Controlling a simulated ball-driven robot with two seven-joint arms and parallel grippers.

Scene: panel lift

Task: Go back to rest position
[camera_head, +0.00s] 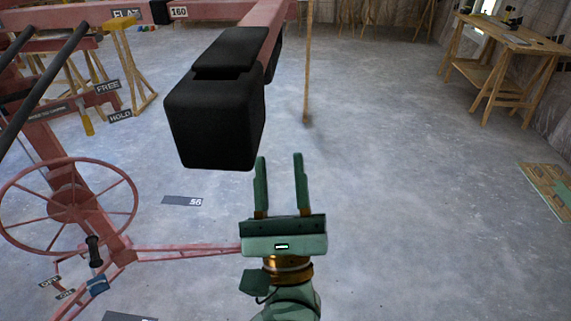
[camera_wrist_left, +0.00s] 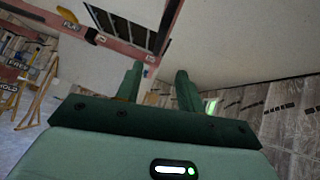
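My left gripper (camera_head: 280,156) is in the lower middle of the head view, its two green fingers spread apart with nothing between them. It also shows open and empty in the left wrist view (camera_wrist_left: 159,69). The red panel lift stands at the left, with a spoked handwheel (camera_head: 70,207) and a beam ending in a black block (camera_head: 215,115). The gripper appears just below and right of this block in the picture and looks apart from it. My right gripper is in neither view.
A red lift leg (camera_head: 190,249) runs along the floor toward my left arm. A wooden workbench (camera_head: 515,45) stands at the back right, and a yellow sawhorse (camera_head: 125,65) at the back left. The floor (camera_head: 410,200) at the right is mostly clear.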

